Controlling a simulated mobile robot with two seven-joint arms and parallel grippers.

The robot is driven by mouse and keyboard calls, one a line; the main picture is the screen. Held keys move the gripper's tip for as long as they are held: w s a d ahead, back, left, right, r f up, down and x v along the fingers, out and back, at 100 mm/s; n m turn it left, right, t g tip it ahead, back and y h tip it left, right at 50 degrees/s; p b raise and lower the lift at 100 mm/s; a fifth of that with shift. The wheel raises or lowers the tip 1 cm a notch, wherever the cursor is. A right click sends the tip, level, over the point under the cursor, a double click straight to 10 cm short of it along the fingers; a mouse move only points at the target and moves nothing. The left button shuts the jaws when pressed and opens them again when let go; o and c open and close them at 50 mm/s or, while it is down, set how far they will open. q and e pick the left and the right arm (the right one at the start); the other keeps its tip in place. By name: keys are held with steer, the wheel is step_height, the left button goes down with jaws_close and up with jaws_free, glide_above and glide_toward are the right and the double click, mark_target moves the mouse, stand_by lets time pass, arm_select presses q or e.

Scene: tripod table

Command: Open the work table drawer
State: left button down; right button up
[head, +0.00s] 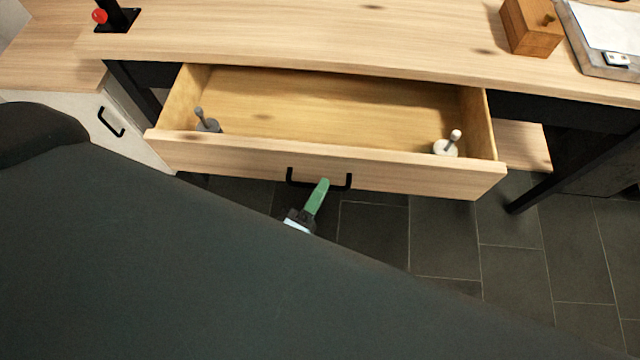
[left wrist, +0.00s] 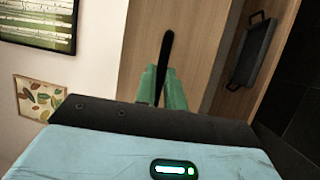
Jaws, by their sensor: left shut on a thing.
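The work table drawer (head: 335,100) stands pulled well out from under the wooden work table (head: 320,35), its inside showing. Its pale wooden front (head: 420,180) carries a black bar handle (head: 347,181). My left gripper (head: 322,184) is at the handle, with one green finger showing in front of the bar. In the left wrist view, the green fingers (left wrist: 163,78) are shut on the black handle (left wrist: 165,52), one on each side. My right gripper is not in view.
Inside the drawer are a grey knobbed piece (head: 206,122) at left and a white one (head: 448,144) at right. A wooden box (head: 530,28) and a tray with paper (head: 605,30) sit on the tabletop. The dark tiled floor (head: 440,235) in front is clear.

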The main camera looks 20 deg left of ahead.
arm_select(q)
steer(key=c, duration=1.5)
jaws_free()
steer(key=v, duration=0.7)
steer(key=shift+s+b, duration=0.35)
steer(key=shift+s, duration=0.05)
steer(key=shift+s+f, duration=0.1)
steer(key=shift+f, duration=0.05)
